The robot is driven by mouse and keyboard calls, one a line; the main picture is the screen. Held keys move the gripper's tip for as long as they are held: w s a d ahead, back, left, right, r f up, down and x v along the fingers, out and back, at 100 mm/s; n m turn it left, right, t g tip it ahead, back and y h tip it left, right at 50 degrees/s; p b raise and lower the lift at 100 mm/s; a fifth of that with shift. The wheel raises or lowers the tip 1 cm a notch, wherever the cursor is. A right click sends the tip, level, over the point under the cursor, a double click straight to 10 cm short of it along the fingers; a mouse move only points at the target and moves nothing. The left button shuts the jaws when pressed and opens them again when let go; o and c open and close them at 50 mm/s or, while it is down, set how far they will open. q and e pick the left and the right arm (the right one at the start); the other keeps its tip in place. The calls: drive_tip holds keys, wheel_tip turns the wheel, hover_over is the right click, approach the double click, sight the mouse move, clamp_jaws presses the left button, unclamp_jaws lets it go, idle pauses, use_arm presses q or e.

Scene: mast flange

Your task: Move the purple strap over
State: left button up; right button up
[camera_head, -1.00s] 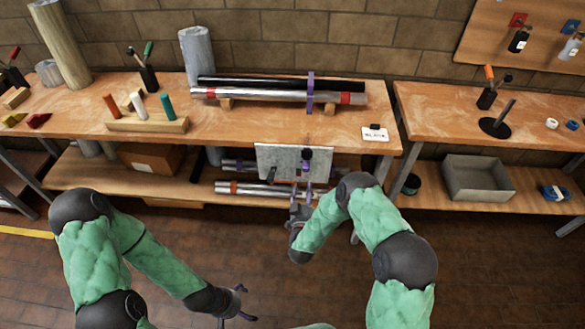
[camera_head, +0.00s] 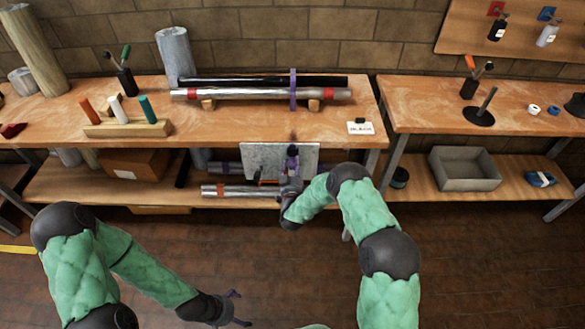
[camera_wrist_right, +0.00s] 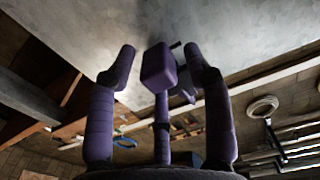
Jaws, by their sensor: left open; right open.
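The purple strap (camera_head: 293,90) stands as an upright band around a black tube (camera_head: 255,80) and a silver tube (camera_head: 240,94) on the bench, toward their right end. My right gripper (camera_head: 291,158) is open, below the bench top, in front of a grey metal plate on the bench front. It is apart from the strap. In the right wrist view its purplish fingers (camera_wrist_right: 160,68) are spread with nothing between them, and the grey plate fills the upper part. My left gripper (camera_head: 236,308) is open and empty, low over the floor. The strap's far side is hidden.
The grey plate (camera_head: 255,160) hangs below the bench edge. Wooden blocks (camera_head: 313,104) support the tubes. A white label card (camera_head: 360,128) lies to their right. More tubes (camera_head: 225,190) lie on the lower shelf. A wooden rack (camera_head: 128,128) stands left on the bench.

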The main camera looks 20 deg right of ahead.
clamp_jaws()
drive_tip(key=shift+f, duration=0.1)
wheel_tip(320, 180, down, 6)
drive_tip(key=b, duration=0.5)
unclamp_jaws()
drive_tip(key=shift+a, duration=0.1)
drive_tip(key=shift+s, duration=0.1)
